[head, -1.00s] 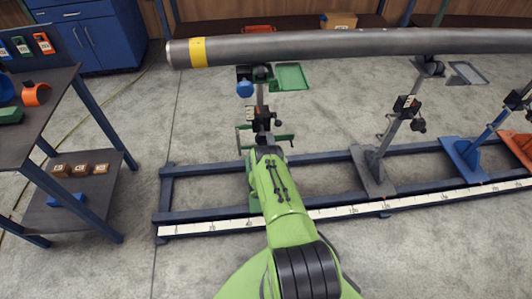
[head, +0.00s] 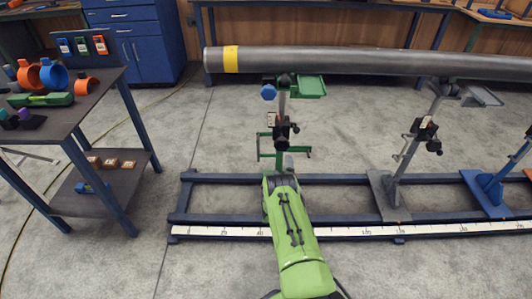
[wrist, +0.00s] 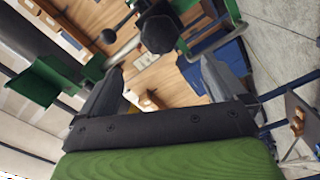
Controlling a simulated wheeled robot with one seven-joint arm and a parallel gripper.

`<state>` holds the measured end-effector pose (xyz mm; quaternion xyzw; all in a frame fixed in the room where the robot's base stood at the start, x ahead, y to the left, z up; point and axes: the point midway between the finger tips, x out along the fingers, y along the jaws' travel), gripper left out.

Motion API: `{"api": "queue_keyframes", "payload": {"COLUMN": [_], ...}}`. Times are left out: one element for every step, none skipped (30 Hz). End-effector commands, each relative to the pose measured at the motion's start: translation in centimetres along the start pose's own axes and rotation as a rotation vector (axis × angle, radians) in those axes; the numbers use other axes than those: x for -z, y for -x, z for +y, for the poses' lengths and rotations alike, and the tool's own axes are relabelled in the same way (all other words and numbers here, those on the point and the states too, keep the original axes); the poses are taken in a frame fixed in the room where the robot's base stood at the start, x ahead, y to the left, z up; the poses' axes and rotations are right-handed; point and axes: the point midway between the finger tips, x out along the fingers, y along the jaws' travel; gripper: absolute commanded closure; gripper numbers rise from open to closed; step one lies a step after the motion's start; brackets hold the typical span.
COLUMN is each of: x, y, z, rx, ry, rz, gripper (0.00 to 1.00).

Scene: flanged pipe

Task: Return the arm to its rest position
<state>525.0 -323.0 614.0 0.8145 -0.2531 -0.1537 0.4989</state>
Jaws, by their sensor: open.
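My green arm reaches up from the bottom of the head view toward the first pipe stand (head: 281,110). My gripper (wrist: 165,88) shows in the wrist view with its two dark fingers spread apart and nothing between them. In the head view the fingers cannot be made out clearly at the arm's far end, just below the stand's dark knob (head: 282,134). Green stand parts (wrist: 48,82) and a dark knob (wrist: 158,34) lie beyond the fingers in the wrist view; contact cannot be told.
A grey pipe (head: 340,60) with a yellow band rests across the stands. A blue floor frame (head: 225,179) with a measuring strip (head: 350,232) lies beneath. A cart (head: 110,75) with orange and green parts stands left. Floor between cart and frame is clear.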

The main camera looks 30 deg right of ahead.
Motion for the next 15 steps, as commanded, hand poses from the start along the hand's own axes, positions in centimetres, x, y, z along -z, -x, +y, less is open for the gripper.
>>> {"api": "queue_keyframes", "payload": {"x": [0.0,0.0,0.0,0.0,0.0,0.1,0.4,0.8,1.6,2.5,3.6,5.2,6.4,7.7,9.3], "y": [0.0,0.0,0.0,0.0,0.0,-0.1,-0.3,-0.7,-1.4,-2.0,-2.6,-3.3,-3.7,-4.0,-4.1], "z": [0.0,0.0,0.0,0.0,0.0,0.1,0.5,1.0,2.1,3.1,4.4,6.2,7.6,8.9,10.7], "rx": [0.0,0.0,0.0,0.0,0.0,0.0,-0.001,-0.001,0.002,0.005,0.011,0.022,0.035,0.05,0.07], "ry": [0.0,0.0,0.0,0.0,0.0,-0.002,-0.008,-0.018,-0.04,-0.06,-0.086,-0.128,-0.161,-0.194,-0.24], "rz": [0.0,0.0,0.0,0.0,0.0,-0.001,-0.005,-0.01,-0.023,-0.036,-0.052,-0.077,-0.099,-0.12,-0.148], "gripper": [0.02,0.02,0.02,0.02,0.02,0.02,0.02,0.02,0.02,0.02,0.02,0.02,0.02,0.02,0.02]}}
